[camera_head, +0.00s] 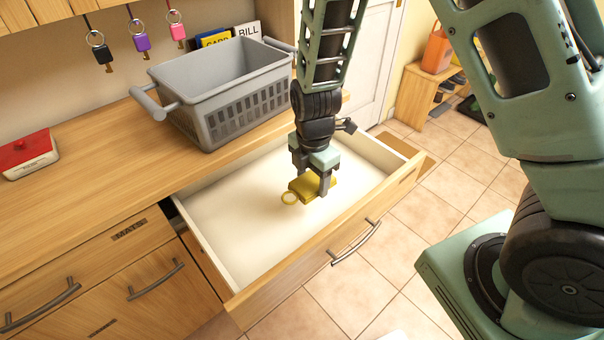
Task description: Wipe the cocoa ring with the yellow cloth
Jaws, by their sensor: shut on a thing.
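My gripper (312,184) points down into the open drawer (235,235) and is shut on a small yellow object (303,190). No cocoa ring, sink or clearly recognisable cloth shows in this view.
A grey basket (225,90) stands on the wooden counter (85,180) behind the drawer. A red-topped box (28,152) lies at the left. Black, purple and pink keys (142,42) hang on the wall. The drawer floor is otherwise bare. Tiled floor (400,240) lies to the right.

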